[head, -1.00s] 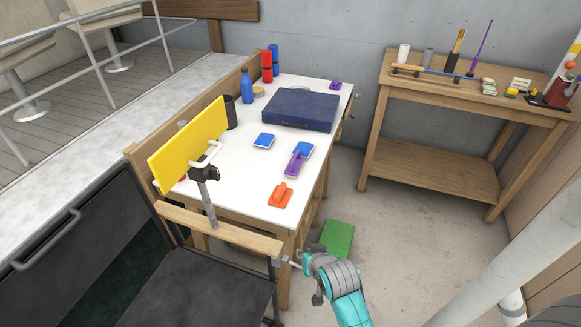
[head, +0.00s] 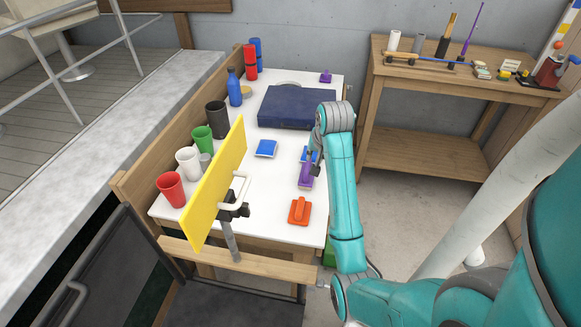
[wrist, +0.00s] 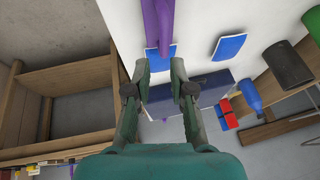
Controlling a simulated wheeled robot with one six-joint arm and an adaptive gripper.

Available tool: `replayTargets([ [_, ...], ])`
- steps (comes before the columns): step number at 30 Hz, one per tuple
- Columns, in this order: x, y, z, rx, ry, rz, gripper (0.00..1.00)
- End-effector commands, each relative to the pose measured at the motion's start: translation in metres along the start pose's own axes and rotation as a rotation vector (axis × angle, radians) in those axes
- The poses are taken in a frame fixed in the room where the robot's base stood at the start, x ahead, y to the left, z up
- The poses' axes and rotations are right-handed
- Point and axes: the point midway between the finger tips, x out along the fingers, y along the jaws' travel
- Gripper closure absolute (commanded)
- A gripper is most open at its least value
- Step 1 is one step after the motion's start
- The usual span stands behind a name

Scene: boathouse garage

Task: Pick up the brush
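A purple handled item, apparently the brush (head: 306,177), lies on the white tabletop beside a blue pad (head: 311,153), which my gripper partly covers. In the wrist view the purple item (wrist: 159,18) enters from the top edge, in line with the gap between my fingers. The blue pad also shows there (wrist: 160,54), close to the fingertips. My gripper (wrist: 159,67) is open with nothing between its fingers. In the head view my gripper (head: 314,164) is above the table at the purple item; their exact distance is unclear. The item's underside is hidden.
An orange handled item (head: 300,211) and another blue pad (head: 266,148) lie nearby. A navy case (head: 290,107) stands behind. Cups and bottles line the left edge. A yellow board (head: 216,184) stands upright at the front left. A wooden bench (head: 420,150) is at the right.

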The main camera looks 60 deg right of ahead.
Motion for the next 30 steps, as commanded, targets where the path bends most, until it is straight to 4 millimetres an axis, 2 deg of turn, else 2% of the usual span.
replayTargets([
  [4,0.002,0.003,-0.006,0.013,-0.01,0.009,0.77],
  [12,0.04,0.003,-0.005,0.013,-0.01,0.009,0.77],
  [20,0.057,0.003,-0.004,0.012,-0.009,0.008,0.77],
  [30,0.099,0.002,0.0,0.012,-0.008,0.008,0.77],
])
